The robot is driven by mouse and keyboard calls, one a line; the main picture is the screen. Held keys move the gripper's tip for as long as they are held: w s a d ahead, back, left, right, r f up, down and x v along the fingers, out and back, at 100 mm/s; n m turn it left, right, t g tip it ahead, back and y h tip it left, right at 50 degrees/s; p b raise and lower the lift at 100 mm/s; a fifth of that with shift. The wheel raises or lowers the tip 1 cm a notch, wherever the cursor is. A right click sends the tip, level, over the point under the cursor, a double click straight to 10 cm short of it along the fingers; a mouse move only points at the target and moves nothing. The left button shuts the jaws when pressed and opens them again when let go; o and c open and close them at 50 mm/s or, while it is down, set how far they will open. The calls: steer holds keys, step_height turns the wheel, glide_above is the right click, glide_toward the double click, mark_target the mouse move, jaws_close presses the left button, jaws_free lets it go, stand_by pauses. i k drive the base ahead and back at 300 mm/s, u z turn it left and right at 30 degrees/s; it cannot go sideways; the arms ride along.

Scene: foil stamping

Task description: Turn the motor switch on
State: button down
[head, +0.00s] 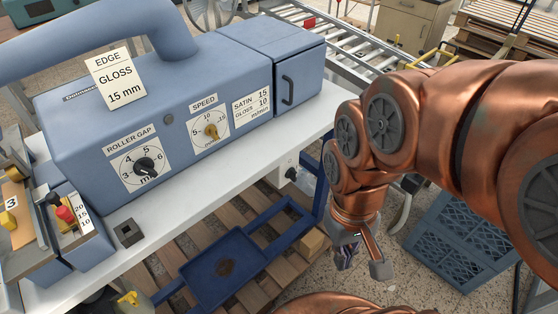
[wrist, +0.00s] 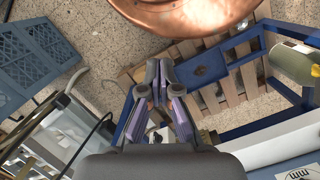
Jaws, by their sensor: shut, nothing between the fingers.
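The blue machine (head: 180,110) stands on a white bench, with a black roller-gap knob (head: 146,165) and a yellow speed knob (head: 211,131) on its front. No control in view is labelled as the motor switch. A small white box (head: 286,166) sits under the bench's front edge, partly shadowed; I cannot tell whether it carries the switch. My gripper (head: 361,257) hangs to the right of that box, apart from the bench and pointing down. In the wrist view, my gripper (wrist: 168,108) is shut and empty, over the area of the blue frame and floor.
A blue frame with a tray (head: 225,268) and a wooden pallet (head: 170,256) lie below the bench. A blue crate (head: 450,235) stands on the floor at right. A roller conveyor (head: 345,45) is behind. A red-knobbed part (head: 65,214) is at left.

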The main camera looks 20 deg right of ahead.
mark_target(291, 173)
steer(key=z, duration=0.5)
steer(key=k, duration=1.05)
steer(key=u, duration=1)
